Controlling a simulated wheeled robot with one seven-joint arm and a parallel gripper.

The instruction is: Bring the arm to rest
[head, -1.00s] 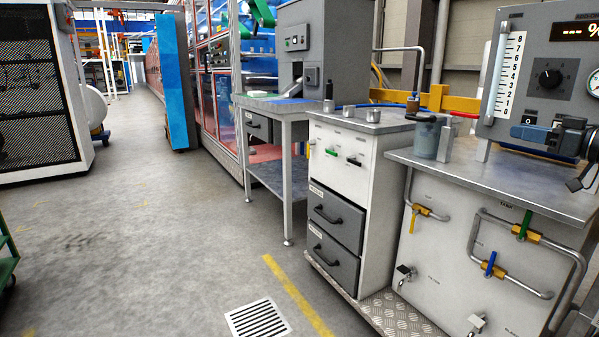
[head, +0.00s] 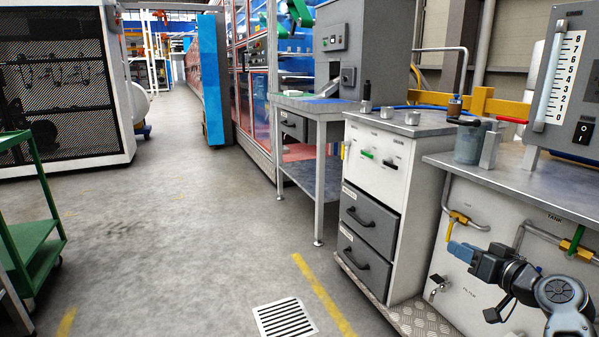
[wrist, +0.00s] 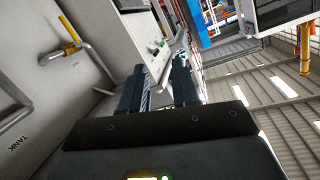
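My gripper (head: 462,251) is at the lower right in the head view, with blue fingertips pointing left. It hangs in front of the white tank bench (head: 485,297), below the level of its grey top. In the wrist view my gripper (wrist: 158,82) has its two dark fingers apart, with a gap between them. Nothing is seen held in it. My arm's bent links show at the lower right corner of the head view.
A drawer cabinet (head: 372,222) and a grey table (head: 320,165) stand left of the bench. A gauge panel (head: 573,85) stands on the bench top. Valve pipes (head: 458,217) jut from the bench front. A green cart (head: 30,245) is at far left; open floor lies between.

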